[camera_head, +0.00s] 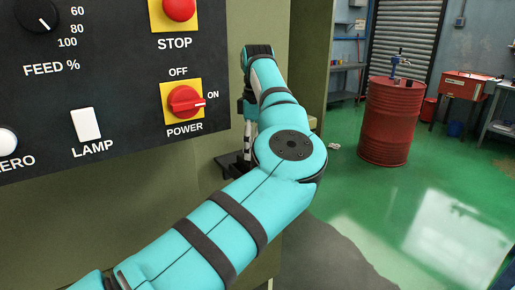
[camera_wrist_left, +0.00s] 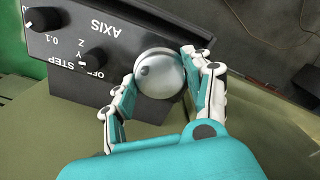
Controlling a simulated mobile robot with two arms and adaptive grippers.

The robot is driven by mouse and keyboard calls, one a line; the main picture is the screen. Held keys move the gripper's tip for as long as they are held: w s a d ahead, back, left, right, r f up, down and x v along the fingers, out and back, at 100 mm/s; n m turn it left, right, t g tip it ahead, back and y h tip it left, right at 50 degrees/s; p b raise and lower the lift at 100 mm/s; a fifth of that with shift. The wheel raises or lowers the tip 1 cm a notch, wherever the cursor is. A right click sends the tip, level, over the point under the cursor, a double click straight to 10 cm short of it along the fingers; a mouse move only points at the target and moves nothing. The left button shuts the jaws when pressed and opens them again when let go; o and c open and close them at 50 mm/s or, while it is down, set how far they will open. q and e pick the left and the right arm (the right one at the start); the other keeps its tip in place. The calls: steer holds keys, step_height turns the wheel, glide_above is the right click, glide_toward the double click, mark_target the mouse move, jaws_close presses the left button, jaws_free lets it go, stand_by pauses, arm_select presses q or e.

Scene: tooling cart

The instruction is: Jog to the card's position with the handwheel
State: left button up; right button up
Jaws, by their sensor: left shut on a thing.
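In the left wrist view a round silvery handwheel (camera_wrist_left: 160,72) sits on a dark control box (camera_wrist_left: 140,20) with upside-down AXIS and STEP labels. My left gripper (camera_wrist_left: 157,80) is shut on the handwheel, one finger on each side of it. In the head view my left arm reaches up past the control panel, and the handwheel is hidden. Two black knobs, one at the box's corner (camera_wrist_left: 45,18) and one lower (camera_wrist_left: 93,61), are on the box; their settings are too small to read. No card shows. My right gripper is out of view.
The black panel (camera_head: 115,75) left in the head view has a red STOP button (camera_head: 179,9), a red POWER knob (camera_head: 186,101) pointing at ON, a FEED dial (camera_head: 35,14) and a LAMP switch (camera_head: 86,124). A red drum (camera_head: 390,120) stands behind on the open green floor.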

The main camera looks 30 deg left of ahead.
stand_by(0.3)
arm_select(q)
steer(key=o, duration=1.2)
step_height(320, 180, up, 12)
steer(key=shift+r, duration=0.1)
steer(key=shift+d, duration=0.1)
